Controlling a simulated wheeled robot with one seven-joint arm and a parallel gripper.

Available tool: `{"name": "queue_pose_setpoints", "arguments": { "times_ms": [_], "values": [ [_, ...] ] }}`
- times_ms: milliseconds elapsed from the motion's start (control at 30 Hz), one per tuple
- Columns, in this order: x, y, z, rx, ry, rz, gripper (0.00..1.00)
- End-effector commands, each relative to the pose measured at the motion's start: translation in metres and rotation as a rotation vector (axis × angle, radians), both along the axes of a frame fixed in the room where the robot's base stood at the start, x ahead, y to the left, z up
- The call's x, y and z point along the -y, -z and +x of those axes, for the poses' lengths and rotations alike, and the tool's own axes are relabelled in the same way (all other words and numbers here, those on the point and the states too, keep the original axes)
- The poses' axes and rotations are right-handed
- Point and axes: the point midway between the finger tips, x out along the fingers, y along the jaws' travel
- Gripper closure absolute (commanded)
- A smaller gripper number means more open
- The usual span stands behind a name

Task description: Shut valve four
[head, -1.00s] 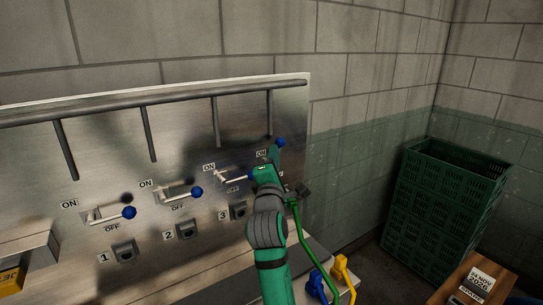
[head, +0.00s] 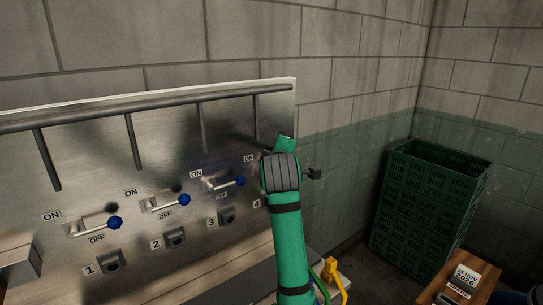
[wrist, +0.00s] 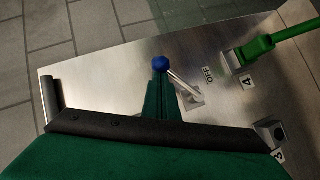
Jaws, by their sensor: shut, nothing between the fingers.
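Valve four's lever shows in the wrist view, with a blue knob (wrist: 160,65) on a metal rod rising from its slot. The OFF label (wrist: 208,75) is beside that slot, and the number 4 label (wrist: 247,80) is farther right. My gripper (wrist: 160,88) is shut, its green fingers just below the knob in the picture. I cannot tell whether they touch it. In the head view my green arm hides the valve four lever and my fingertips, so its exact setting is unclear.
Levers one (head: 115,222), two (head: 184,199) and three (head: 239,181) stand left on the metal panel (head: 75,150). A green hose fitting (wrist: 262,46) sits by label 4. A dark rail (head: 150,104) runs above. Green crates (head: 425,210) stand at right.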

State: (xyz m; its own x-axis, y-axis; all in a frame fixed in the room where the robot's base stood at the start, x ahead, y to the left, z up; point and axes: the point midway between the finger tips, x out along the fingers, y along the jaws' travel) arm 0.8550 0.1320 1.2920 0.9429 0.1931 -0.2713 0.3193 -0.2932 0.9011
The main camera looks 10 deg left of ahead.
Motion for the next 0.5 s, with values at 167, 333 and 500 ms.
{"name": "queue_pose_setpoints", "arguments": {
  "times_ms": [167, 333, 500],
  "values": [
    [0.007, 0.005, 0.008, -0.123, 0.000, 0.113, 1.00],
    [0.012, 0.012, 0.014, -0.230, 0.000, 0.211, 1.00],
    [0.016, 0.018, 0.017, -0.318, 0.000, 0.290, 1.00]
  ]
}}
